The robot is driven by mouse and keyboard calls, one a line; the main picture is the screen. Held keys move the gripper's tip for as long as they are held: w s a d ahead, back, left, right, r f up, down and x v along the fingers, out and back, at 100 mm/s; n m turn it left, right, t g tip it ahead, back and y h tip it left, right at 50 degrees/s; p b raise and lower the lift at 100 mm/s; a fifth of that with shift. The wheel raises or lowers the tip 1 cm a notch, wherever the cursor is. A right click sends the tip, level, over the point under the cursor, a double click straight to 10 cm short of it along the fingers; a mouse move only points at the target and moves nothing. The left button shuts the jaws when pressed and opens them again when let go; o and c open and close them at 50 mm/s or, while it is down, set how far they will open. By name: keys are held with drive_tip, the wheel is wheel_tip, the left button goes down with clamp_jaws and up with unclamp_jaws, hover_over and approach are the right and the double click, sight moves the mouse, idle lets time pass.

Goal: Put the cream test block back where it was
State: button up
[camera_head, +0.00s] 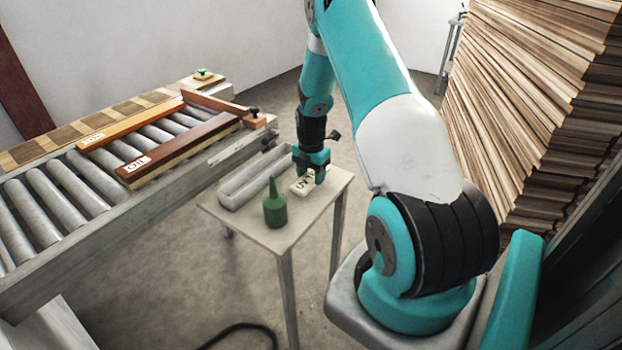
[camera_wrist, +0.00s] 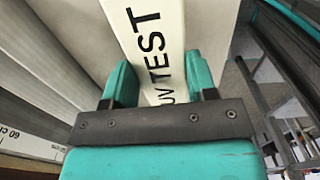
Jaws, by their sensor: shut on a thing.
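The cream test block (camera_head: 301,186) is at the small side table, under my gripper (camera_head: 313,170). In the wrist view the cream test block (camera_wrist: 156,38) carries black lettering that reads "UV TEST". The teal fingers of my gripper (camera_wrist: 158,85) stand on either side of it, shut on it. The block is at or just above the tabletop; I cannot tell whether it touches.
A green bottle (camera_head: 275,207) stands on the side table (camera_head: 286,236), near the block. The roller conveyor (camera_head: 90,200) at left holds a board marked "OIL" (camera_head: 180,150). Stacked wood (camera_head: 540,90) rises at right.

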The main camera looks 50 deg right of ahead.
drive_tip(key=shift+f, duration=1.15)
drive_tip(key=shift+f, duration=0.15)
drive_tip(key=o, duration=1)
